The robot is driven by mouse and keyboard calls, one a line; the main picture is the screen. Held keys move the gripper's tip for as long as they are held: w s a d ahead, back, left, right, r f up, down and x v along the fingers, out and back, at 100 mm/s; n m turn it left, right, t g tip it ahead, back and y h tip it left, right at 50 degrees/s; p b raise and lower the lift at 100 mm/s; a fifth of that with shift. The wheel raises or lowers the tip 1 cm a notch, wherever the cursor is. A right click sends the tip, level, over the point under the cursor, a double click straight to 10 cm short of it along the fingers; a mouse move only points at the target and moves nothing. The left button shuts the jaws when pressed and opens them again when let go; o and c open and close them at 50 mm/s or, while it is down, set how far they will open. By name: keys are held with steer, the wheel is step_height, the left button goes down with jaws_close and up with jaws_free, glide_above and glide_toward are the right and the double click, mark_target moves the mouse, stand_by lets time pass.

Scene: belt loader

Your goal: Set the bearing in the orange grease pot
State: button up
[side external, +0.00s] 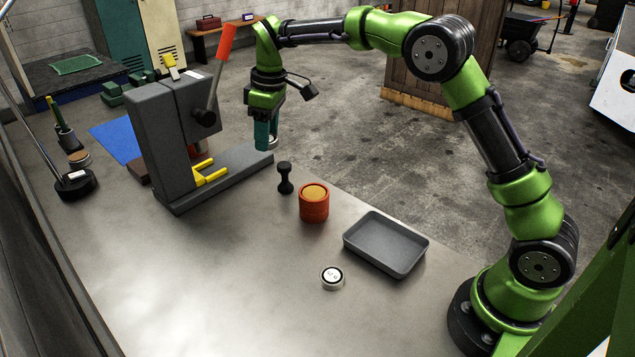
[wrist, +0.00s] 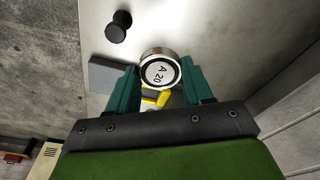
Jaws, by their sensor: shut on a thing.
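My gripper (side external: 266,136) has teal fingers shut on a bearing (wrist: 160,71), a metal ring with a white face marked "A 20". The bearing sits between the fingertips in the wrist view. In the side view it is mostly hidden by the fingers, held up above the end of the press base. The orange grease pot (side external: 314,208) stands upright on the bench, below and to the right of my gripper, with tan grease at its top. The pot is not in the wrist view. A second, similar bearing (side external: 332,277) lies face up on the bench.
A grey arbor press (side external: 165,142) with an orange-handled lever and yellow forks stands left of my gripper. A black spool-shaped piece (side external: 285,178) stands beside the pot. A shallow grey tray (side external: 371,258) lies right of the pot. The bench's front left is clear.

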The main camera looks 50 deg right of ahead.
steer(key=s+d, duration=0.4)
steer(key=s, duration=0.9)
steer(key=s+f, duration=0.7)
steer(key=s, duration=0.5)
glide_above(313, 192)
steer(key=shift+s+d+f+n, duration=0.1)
steer(key=shift+s+f+n, duration=0.2)
steer(key=shift+f, duration=1.85)
steer(key=shift+f, duration=0.1)
